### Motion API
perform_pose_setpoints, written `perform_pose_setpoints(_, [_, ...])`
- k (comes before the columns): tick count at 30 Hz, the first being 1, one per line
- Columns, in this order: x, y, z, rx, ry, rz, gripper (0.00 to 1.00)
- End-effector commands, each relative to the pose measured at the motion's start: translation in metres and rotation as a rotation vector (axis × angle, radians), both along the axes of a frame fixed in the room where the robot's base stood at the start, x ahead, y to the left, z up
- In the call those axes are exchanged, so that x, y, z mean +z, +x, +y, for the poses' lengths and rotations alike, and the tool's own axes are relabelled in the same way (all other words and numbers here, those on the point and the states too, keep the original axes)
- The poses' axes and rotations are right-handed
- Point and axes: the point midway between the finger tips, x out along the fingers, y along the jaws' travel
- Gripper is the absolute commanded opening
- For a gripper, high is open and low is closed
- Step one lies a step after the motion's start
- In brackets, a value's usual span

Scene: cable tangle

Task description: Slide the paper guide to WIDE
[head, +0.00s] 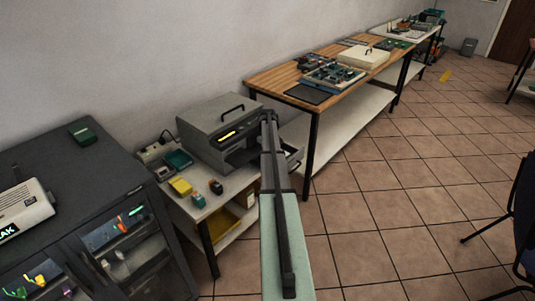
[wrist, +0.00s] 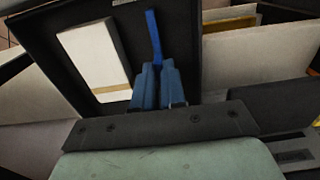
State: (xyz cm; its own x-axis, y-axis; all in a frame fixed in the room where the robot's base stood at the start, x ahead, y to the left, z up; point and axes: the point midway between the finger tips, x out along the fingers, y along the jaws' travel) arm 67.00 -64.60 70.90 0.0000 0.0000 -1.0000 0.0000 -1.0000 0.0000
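The printer (head: 220,130) is a grey box with a black handle on top, standing on a white side table. In the wrist view its dark paper tray (wrist: 185,45) holds a white paper stack (wrist: 95,55) with a tan band near its lower end. A bright blue strip, apparently the paper guide (wrist: 154,35), stands in the tray right of the paper, with a gap between them. My gripper (wrist: 158,68) has its two blue-grey fingers close together at the guide's near end, which runs in between the fingertips. The fingers look shut on it. The guide's near end is hidden by the fingers.
Yellow and teal boxes (head: 181,187) and small items lie on the side table (head: 235,180) left of the printer. A dark cabinet (head: 60,170) stands at left. A wooden workbench (head: 265,80) with electronics stands behind.

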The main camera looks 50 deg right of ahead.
Motion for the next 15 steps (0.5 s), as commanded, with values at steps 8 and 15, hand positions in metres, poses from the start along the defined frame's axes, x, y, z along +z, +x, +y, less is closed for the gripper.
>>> perform_pose_setpoints(8, [0.0001,0.0000,0.0000,0.000,0.000,0.000,0.00])
perform_pose_setpoints(15, [0.0001,0.0000,0.0000,0.000,0.000,0.000,0.00])
